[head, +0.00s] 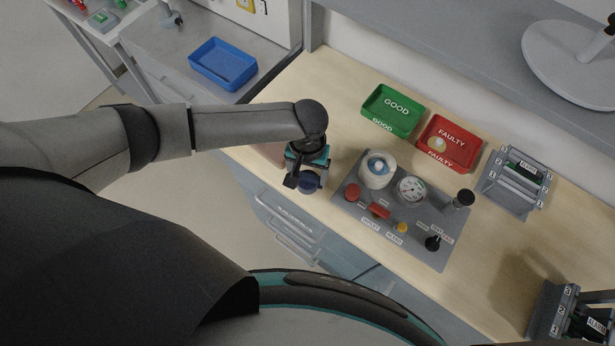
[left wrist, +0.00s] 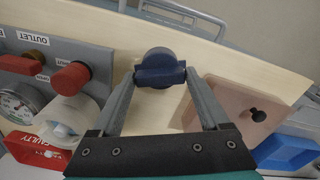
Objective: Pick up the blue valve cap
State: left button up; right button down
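The blue valve cap (left wrist: 157,68) is a dark blue round disc with a bar across it. In the left wrist view the bar lies between the two fingertips of my left gripper (left wrist: 160,76), which touch its ends. In the head view my left gripper (head: 304,180) points down near the bench's front edge, left of the grey panel, with the blue cap (head: 311,183) at its fingertips. I cannot tell whether the cap touches the bench. My right gripper is in neither view.
A grey panel (head: 347,205) with a gauge and knobs lies right of the gripper. A green GOOD tray (head: 393,108) and red FAULTY tray (head: 449,142) stand behind it. A pinkish-brown block (left wrist: 232,95) with a black knob sits close to the gripper. A blue tray (head: 222,62) stands further left.

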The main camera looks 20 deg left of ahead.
pick_arm(q)
jog(key=c, duration=0.9)
